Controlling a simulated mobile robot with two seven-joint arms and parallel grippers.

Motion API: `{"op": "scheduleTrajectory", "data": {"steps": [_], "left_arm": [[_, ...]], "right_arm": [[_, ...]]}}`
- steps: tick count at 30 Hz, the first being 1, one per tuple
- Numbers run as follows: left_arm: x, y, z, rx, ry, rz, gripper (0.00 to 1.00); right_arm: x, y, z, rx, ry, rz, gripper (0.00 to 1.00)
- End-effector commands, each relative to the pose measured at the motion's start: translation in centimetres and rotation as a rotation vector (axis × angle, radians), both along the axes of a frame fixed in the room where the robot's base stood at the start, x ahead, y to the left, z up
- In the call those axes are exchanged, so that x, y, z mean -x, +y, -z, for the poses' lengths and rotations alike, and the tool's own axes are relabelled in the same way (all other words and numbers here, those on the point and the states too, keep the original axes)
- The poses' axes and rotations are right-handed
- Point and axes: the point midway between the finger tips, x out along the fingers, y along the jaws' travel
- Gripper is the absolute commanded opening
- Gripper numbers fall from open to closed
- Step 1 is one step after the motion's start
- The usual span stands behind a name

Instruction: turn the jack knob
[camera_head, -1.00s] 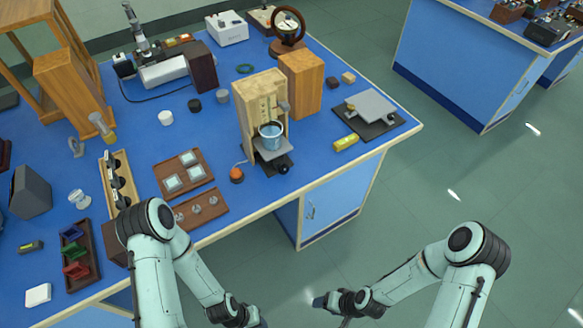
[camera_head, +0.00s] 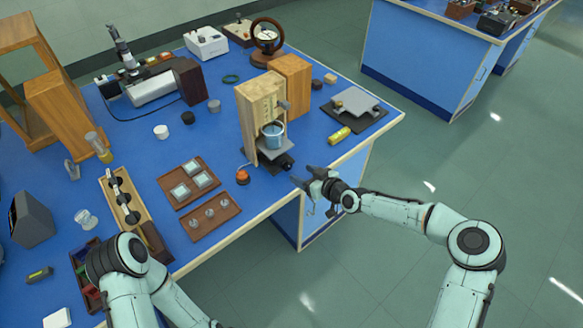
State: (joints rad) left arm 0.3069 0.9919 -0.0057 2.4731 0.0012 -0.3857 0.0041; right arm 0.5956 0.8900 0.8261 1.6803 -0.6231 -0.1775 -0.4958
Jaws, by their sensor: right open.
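A small lab jack (camera_head: 273,151) with a grey top plate stands near the bench's front edge, at the foot of a wooden stand (camera_head: 247,124). A blue cup (camera_head: 273,134) sits over its plate. The dark jack knob (camera_head: 286,165) faces the front edge. My right gripper (camera_head: 301,193) is open and empty, just in front of the bench edge, a little below and right of the knob in the picture and apart from it. My left arm reaches down out of the bottom of the picture, and its gripper is out of view.
An orange-topped bulb (camera_head: 242,177) stands left of the jack. A brown tray (camera_head: 211,215) of small clear pieces lies nearer the front. A yellow cylinder (camera_head: 339,135) and a black-based grey plate (camera_head: 357,103) lie to the right. Open floor lies right of the bench.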

Motion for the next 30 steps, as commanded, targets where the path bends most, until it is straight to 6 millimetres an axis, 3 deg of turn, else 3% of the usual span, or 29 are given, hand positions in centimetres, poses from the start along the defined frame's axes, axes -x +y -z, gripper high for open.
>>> {"op": "scheduleTrajectory", "data": {"steps": [9,23,28,30], "left_arm": [[-1.1,0.0,-1.8,0.000,-0.012,-0.001,0.43],[-1.2,0.0,-2.0,0.000,-0.013,0.000,0.43],[-1.2,0.0,-2.0,0.000,-0.013,0.000,0.43],[-1.2,0.0,-2.0,-0.001,-0.014,-0.001,0.43]], "right_arm": [[-4.2,3.2,1.9,-0.002,0.001,0.000,0.63],[-5.0,3.9,2.7,0.000,0.002,0.000,0.63],[-5.0,3.9,2.7,0.000,0.002,0.000,0.11],[-5.0,3.9,2.7,0.000,0.002,0.000,0.07]]}}
